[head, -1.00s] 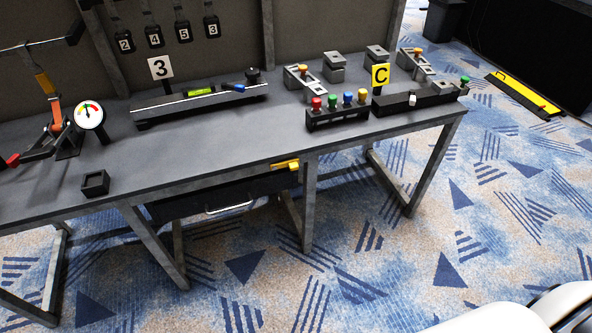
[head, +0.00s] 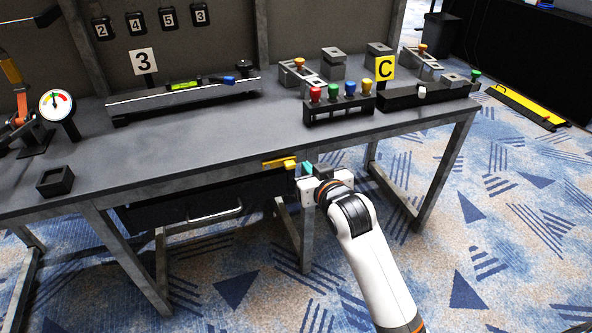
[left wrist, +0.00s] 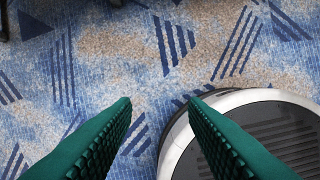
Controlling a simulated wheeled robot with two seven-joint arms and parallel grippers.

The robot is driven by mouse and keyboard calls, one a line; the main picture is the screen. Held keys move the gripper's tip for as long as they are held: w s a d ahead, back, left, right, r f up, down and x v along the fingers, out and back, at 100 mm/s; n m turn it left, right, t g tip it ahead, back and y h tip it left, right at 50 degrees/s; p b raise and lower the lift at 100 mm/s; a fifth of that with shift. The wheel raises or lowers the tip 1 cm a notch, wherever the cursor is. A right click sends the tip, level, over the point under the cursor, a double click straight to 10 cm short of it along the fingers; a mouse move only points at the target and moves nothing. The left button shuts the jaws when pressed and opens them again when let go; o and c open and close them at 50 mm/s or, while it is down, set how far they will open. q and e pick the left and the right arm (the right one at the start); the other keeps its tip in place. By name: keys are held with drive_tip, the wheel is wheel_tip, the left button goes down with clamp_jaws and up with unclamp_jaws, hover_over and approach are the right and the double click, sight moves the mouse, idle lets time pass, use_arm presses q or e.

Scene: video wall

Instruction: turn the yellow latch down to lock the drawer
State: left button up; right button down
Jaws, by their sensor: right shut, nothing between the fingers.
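The yellow latch (head: 279,163) sits on the front of the workbench, just under the top's edge and above the right end of the drawer. It lies about level, with its longer part pointing left. The dark drawer (head: 165,209) with a silver handle (head: 215,214) hangs below the bench top and looks shut. My right gripper (head: 306,168) is shut and empty, its teal fingertips just right of the latch; I cannot tell whether they touch it. My left gripper (left wrist: 160,101) is open and empty over the carpet in the left wrist view.
The bench top (head: 225,145) holds a button box (head: 338,107), a rail with a level (head: 185,95), a gauge (head: 57,104) and a small black box (head: 55,181). A bench leg (head: 306,235) stands below my right gripper.

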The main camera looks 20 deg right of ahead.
use_arm(q)
drive_tip(key=shift+r, duration=0.2)
use_arm(e)
drive_tip(key=shift+r, duration=0.5)
drive_tip(key=b, duration=0.2)
hover_over(295, 163)
drive_tip(key=s, duration=0.3)
wheel_tip(295, 163, down, 3)
drive_tip(key=shift+w+a+f+b, duration=0.2)
drive_tip(key=shift+w+f+b, duration=0.1)
drive_tip(key=shift+f, duration=0.35)
drive_tip(key=shift+w+a+f+b, duration=0.2)
drive_tip(key=shift+f+b, duration=0.1)
drive_tip(key=shift+f, duration=0.3)
use_arm(q)
drive_tip(key=w+v, duration=0.1)
drive_tip(key=v, duration=1.1)
drive_tip(key=shift+w+t, duration=0.2)
drive_tip(key=shift+t, duration=0.2)
use_arm(e)
drive_tip(key=shift+s+f, duration=0.1)
drive_tip(key=shift+f, duration=0.4)
use_arm(q)
drive_tip(key=shift+a+r, duration=0.1)
drive_tip(key=shift+r, duration=0.1)
